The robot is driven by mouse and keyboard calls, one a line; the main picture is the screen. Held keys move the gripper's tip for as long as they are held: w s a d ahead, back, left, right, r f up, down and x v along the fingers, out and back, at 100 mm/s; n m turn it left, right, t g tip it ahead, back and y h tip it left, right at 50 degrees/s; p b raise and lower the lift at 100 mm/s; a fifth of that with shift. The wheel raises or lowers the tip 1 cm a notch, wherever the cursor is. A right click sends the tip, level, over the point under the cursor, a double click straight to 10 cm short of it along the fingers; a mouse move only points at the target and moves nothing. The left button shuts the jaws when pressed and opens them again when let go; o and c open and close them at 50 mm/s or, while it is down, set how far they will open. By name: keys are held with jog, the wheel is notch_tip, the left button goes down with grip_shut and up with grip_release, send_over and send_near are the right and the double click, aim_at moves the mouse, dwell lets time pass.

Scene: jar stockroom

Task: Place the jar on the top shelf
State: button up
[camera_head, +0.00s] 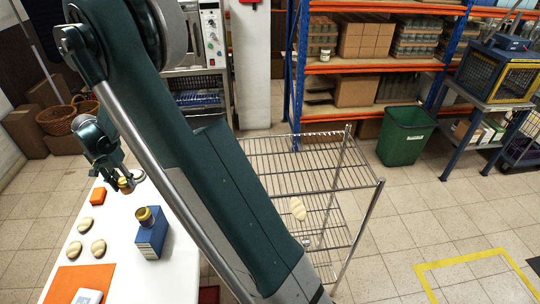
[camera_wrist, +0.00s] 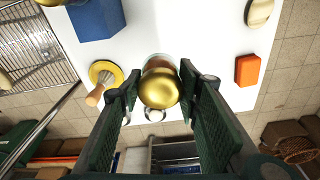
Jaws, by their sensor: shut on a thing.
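A jar with a round gold lid (camera_wrist: 160,88) sits between my gripper's fingers (camera_wrist: 158,88) in the wrist view, and they are shut on it. It is over or at the edge of the white table; I cannot tell whether it touches the table. In the head view my gripper (camera_head: 112,165) is at the table's far left end, with the jar mostly hidden. The wire rack's top shelf (camera_head: 310,160) is right of the table, behind my arm, and its visible surface looks bare. The rack also shows at the left of the wrist view (camera_wrist: 32,42).
A blue box (camera_head: 151,238) on the table (camera_head: 180,272) bears another gold-lidded jar (camera_head: 144,214). An orange block (camera_head: 97,196), several pale rolls (camera_head: 84,224) and an orange mat (camera_head: 66,282) lie nearby. Another pale roll (camera_head: 298,208) is on the rack below the top shelf. A yellow, wooden-handled thing (camera_wrist: 103,74) is near my gripper.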

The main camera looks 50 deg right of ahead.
notch_tip(320, 180, up, 28)
jog(key=s+d+m+p, duration=0.2)
jog(key=s+d, duration=0.4)
jog(key=d, duration=0.5)
jog(key=s+d+m+p, duration=0.1)
jog(key=s+d, duration=0.4)
jog(key=d, duration=0.6)
jog(key=s+d+m+p, duration=0.2)
jog(key=s+d, duration=0.4)
jog(key=d, duration=0.5)
jog(key=s+d+m+g+p, duration=0.1)
jog(key=s+d+m+p, duration=0.1)
jog(key=s+d, duration=0.9)
jog(key=s+d+m+p, duration=0.25)
jog(key=s+d, duration=0.55)
jog(key=s, duration=0.7)
jog(key=shift+s+a+f, duration=0.1)
jog(key=shift+f, duration=1.25)
jog(key=shift+a+f, duration=0.1)
jog(key=shift+f, duration=1.25)
jog(key=shift+f, duration=2.95)
